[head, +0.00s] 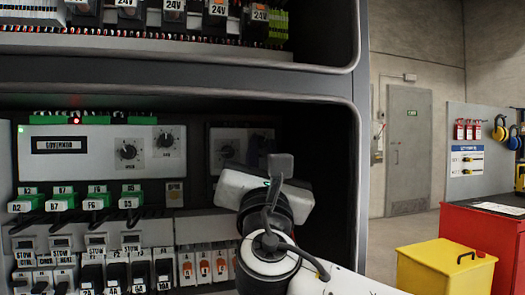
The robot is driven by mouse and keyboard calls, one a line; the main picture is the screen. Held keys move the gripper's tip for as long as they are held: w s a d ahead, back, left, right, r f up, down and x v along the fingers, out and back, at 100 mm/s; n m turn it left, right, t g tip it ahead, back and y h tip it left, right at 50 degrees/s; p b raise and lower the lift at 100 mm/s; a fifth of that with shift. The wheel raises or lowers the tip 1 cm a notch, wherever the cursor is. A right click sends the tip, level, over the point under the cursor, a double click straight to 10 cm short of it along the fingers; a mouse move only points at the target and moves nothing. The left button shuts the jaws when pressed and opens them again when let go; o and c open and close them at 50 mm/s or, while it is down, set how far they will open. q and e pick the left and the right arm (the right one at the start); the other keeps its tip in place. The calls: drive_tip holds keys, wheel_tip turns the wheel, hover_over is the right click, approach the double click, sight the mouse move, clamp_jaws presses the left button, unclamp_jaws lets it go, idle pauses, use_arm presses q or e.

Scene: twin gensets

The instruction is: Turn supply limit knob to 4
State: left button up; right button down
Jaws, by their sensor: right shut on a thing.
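My right gripper (258,182) reaches into the lower bay of the open cabinet from the lower right. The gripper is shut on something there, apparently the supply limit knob. Its fingertips, the knob, its scale and its pointer are hidden behind the gripper and wrist, so the setting cannot be read. My left gripper is not in view.
Left of the gripper is a white governor panel (90,165) with two black knobs (126,151). Green connectors (75,198) and rows of breakers (115,275) sit below. The cabinet's right frame (345,190) stands close to my arm. A yellow box (440,270) and red cabinet (480,235) stand outside.

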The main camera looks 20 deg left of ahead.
drive_tip(key=shift+f, duration=0.1)
drive_tip(key=c, duration=1.7)
unclamp_jaws()
drive_tip(key=shift+o, duration=0.2)
drive_tip(key=b+v, duration=0.1)
drive_tip(key=v, duration=0.9)
drive_tip(key=shift+s+f, duration=0.1)
